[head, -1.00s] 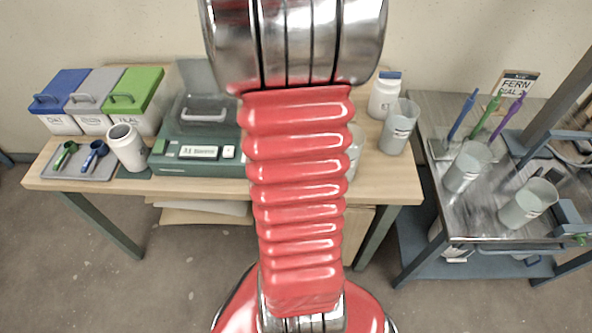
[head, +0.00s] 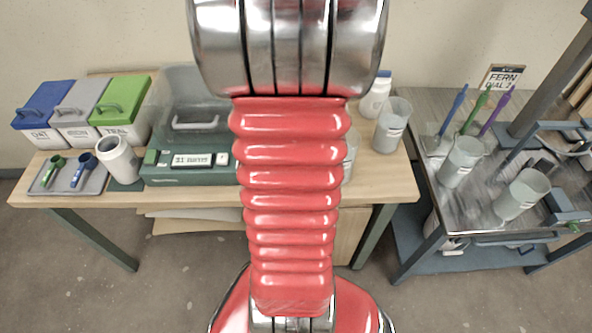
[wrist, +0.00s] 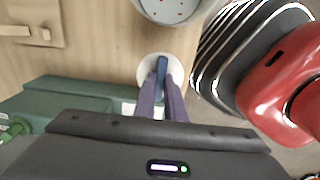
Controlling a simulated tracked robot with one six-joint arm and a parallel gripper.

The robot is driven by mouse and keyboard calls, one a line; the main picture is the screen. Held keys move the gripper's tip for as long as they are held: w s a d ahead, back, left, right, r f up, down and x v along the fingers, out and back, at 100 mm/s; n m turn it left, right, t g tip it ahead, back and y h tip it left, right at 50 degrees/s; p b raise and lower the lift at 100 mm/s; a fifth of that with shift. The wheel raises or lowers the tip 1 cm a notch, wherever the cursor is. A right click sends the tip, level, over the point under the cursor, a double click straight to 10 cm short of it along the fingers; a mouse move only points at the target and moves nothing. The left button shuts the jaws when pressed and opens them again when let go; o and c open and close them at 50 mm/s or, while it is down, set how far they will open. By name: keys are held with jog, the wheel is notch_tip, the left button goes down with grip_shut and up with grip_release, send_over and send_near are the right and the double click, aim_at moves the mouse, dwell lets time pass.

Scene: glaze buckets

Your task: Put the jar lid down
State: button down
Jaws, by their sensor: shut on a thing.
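In the wrist view my gripper (wrist: 164,86) is shut on a narrow blue piece (wrist: 162,66), taken as part of the jar lid. A white round shape (wrist: 146,72) shows around and behind the fingertips. I cannot tell whether it is the lid's disc or something below, nor how high it is above the wooden table (wrist: 100,58). In the head view my arm hides the gripper and lid. An open white jar (head: 118,160) stands at the table's left, beside the tray.
Lidded bins (head: 80,115), a tray with scoops (head: 92,183) and a green scale (head: 165,172) occupy the table's left and middle. A grey bucket (head: 391,127) and a blue-capped white bottle (head: 374,98) stand at right. A metal cart (head: 475,205) holds more buckets.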

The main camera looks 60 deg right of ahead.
jog(key=shift+f, duration=2.4)
jog(key=shift+f, duration=1.85)
jog(key=c, duration=1.8)
grip_release()
jog(key=shift+f, duration=0.1)
notch_tip(320, 180, up, 12)
jog(key=shift+r, duration=0.15)
